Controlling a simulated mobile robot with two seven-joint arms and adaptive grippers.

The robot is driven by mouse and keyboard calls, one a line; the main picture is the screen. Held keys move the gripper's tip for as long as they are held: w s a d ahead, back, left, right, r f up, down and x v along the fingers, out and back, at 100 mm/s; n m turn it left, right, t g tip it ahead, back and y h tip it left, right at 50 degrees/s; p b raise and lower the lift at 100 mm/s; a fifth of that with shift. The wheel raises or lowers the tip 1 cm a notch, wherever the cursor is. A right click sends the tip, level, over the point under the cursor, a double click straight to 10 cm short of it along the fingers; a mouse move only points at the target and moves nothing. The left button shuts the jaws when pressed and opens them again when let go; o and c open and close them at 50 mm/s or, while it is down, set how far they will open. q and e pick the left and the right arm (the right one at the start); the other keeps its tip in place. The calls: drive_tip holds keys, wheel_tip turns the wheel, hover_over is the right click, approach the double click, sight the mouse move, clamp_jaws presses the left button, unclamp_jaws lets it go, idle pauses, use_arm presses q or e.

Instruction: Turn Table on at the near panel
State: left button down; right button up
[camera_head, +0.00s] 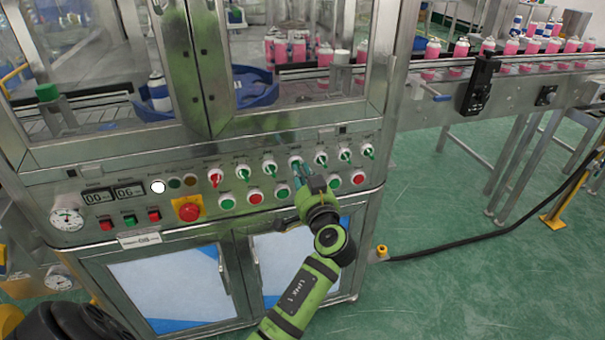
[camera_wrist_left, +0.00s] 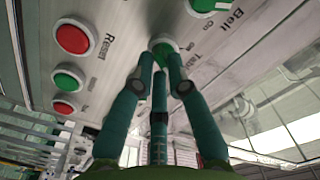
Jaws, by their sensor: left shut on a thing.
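The near panel (camera_head: 130,215) carries a row of rotary switches with green or red handles. My left gripper (camera_head: 298,171) reaches up to the middle switch of that row and mostly covers it. In the left wrist view the teal fingers (camera_wrist_left: 161,72) are closed around the green Table switch (camera_wrist_left: 162,45), beside a partly hidden label. Its on or off position cannot be told. The Belt switch (camera_wrist_left: 205,4) sits beside it, with its "On" mark visible. My right gripper is not in view.
Below the switches are red and green push buttons, including Reset (camera_wrist_left: 72,38), and a red emergency stop (camera_head: 189,211) on yellow. Glass doors stand above the panel. A conveyor with pink cans (camera_head: 510,48) runs at the right; a cable crosses the green floor.

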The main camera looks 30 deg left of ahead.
use_arm(q)
drive_tip(key=shift+f, duration=0.1)
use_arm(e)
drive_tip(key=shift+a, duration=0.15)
use_arm(q)
drive_tip(key=c, duration=1.2)
unclamp_jaws()
drive_tip(key=v, duration=0.7)
drive_tip(key=shift+s+d, duration=0.2)
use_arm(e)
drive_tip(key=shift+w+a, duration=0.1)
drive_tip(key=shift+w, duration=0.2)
